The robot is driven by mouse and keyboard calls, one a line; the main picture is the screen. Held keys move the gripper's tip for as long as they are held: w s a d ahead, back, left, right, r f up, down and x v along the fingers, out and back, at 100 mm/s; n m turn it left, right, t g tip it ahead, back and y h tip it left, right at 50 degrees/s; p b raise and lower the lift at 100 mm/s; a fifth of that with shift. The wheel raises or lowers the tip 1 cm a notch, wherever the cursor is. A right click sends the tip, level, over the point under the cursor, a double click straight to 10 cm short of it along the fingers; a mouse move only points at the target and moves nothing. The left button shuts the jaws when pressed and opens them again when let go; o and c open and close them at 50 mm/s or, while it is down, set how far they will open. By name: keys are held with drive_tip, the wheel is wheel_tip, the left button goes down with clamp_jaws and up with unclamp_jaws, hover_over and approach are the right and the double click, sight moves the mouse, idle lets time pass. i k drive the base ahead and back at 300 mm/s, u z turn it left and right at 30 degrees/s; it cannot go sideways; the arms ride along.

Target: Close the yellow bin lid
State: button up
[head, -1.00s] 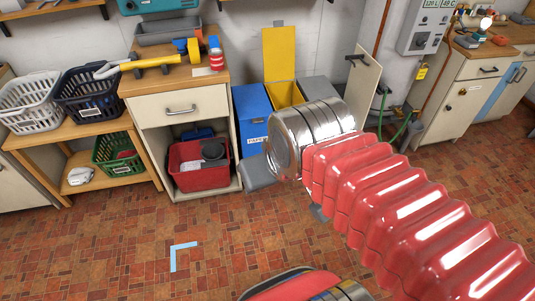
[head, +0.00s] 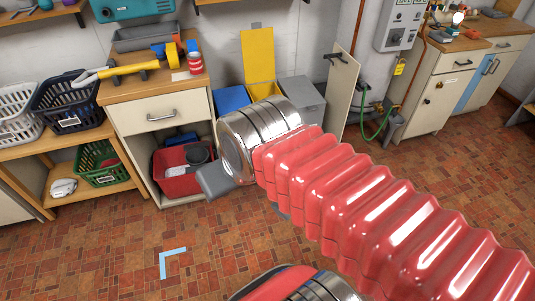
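The yellow bin lid (head: 258,58) stands open and upright against the wall. A little of the yellow bin (head: 262,91) shows below it; my arm hides the rest. A blue bin (head: 231,98) stands on its left and a grey bin (head: 304,100) on its right, both with lids down. My red ribbed arm with its silver wrist crosses in front of the bins. A grey part of my gripper (head: 216,180) shows below the wrist, apart from the lid in the picture. Its fingertips cannot be made out.
A wooden cabinet (head: 155,112) with a red tub (head: 183,171) in its lower space stands left of the bins. An open pale door (head: 341,87) and a green hose (head: 378,122) are on their right.

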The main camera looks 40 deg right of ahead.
sight(256, 42)
drive_tip(key=i, duration=1)
